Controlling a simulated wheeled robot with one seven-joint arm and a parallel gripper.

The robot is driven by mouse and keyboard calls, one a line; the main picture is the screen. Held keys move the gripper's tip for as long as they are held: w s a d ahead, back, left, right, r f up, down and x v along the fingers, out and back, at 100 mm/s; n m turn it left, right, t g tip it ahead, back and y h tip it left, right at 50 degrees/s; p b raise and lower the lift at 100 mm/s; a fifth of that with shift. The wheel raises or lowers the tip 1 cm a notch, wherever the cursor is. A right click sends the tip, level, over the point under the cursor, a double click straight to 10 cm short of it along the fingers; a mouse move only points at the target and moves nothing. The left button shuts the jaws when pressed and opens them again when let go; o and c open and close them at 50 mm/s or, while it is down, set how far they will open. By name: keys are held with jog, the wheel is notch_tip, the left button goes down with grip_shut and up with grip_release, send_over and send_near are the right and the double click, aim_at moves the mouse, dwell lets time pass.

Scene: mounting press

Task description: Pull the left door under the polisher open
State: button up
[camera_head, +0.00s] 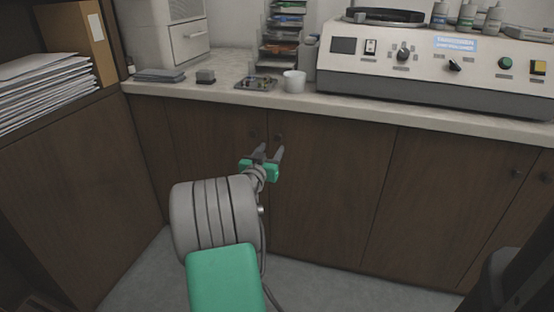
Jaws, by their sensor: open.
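The polisher (430,70) is a wide pale console with knobs and buttons on the counter at the right. Below its left part is a closed brown door (325,190) with a small dark knob (279,137) near its upper left corner. Nothing shows between the fingers. I cannot tell whether they touch the door.
A closed door (215,145) with its own knob (254,134) stands just left. The counter (225,72) holds a white cup (294,81) and a small tray (256,83). A side cabinet (85,190) with papers closes off the left. Grey floor (330,290) shows below the doors.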

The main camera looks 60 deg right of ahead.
aim_at(278, 138)
jog(key=d, duration=0.2)
jog(key=w+d, duration=0.1)
jog(key=d, duration=0.2)
jog(key=d+b, duration=0.1)
jog(key=d, duration=0.1)
jog(key=shift+w+d+r, duration=0.15)
jog(key=shift+d+r, duration=0.05)
jog(key=shift+d, duration=0.1)
grip_shut()
dwell(1.0)
